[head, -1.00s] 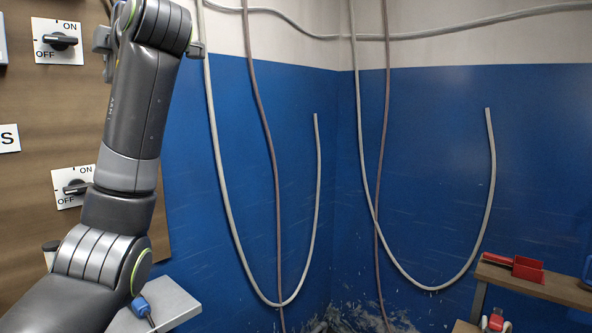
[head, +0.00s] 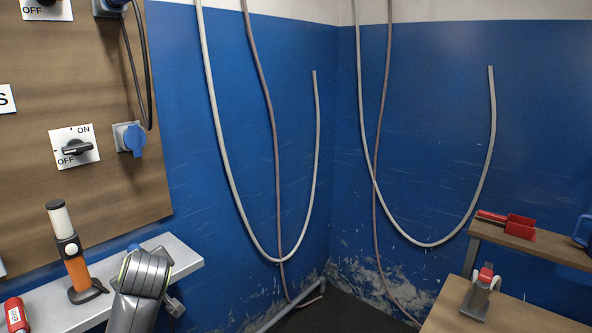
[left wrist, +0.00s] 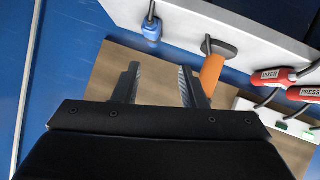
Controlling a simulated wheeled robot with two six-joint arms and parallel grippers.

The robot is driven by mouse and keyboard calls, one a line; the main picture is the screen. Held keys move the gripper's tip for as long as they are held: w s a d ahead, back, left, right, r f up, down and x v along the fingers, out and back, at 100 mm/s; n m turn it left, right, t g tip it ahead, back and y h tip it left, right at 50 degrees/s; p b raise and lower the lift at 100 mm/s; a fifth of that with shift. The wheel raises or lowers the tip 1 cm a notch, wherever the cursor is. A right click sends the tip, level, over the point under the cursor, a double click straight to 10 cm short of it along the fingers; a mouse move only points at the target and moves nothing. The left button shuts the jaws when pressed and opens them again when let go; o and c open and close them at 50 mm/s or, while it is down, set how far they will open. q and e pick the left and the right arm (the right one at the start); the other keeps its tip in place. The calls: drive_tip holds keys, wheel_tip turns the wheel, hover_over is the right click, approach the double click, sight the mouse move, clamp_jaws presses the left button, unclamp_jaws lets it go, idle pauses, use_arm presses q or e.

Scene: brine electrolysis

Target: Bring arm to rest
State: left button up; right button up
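My left arm shows folded low in the head view, in front of the grey shelf (head: 190,262). In the left wrist view my left gripper (left wrist: 160,86) has its two fingers well apart with nothing between them. Beyond the fingers are brown board and blue wall, and the white shelf edge (left wrist: 220,30) crosses above. A blue plug (left wrist: 151,28) and an orange-handled tool (left wrist: 212,70) show near the shelf, apart from the fingers. My right gripper is in neither view.
The orange and black tool (head: 74,262) stands upright on the shelf beside my arm. Rotary switch (head: 76,148) and blue-lidded socket (head: 130,138) are on the brown board. Red-handled plugs (left wrist: 275,77) lie at right. A wooden bench (head: 510,312) stands right; hoses hang between.

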use_arm(q)
drive_tip(key=s+f+m+g+h, duration=0.25)
drive_tip(key=s+f+m, duration=0.25)
drive_tip(key=s+f, duration=1.15)
drive_tip(key=s+d+f+m+g+h, duration=0.1)
drive_tip(key=s+f+m+g, duration=0.2)
drive_tip(key=s, duration=0.8)
drive_tip(key=s+d+f+m+h, duration=0.15)
drive_tip(key=s+f, duration=0.25)
drive_tip(key=s, duration=0.7)
wheel_tip(320, 180, down, 26)
drive_tip(key=a+r+g, duration=0.1)
drive_tip(key=g, duration=0.1)
drive_tip(key=s+d+f, duration=0.1)
drive_tip(key=s+f, duration=1.4)
drive_tip(key=f, duration=0.1)
drive_tip(key=shift+s+m+g+h, duration=0.3)
drive_tip(key=shift+s+m+g, duration=0.05)
drive_tip(key=shift+s+g, duration=0.1)
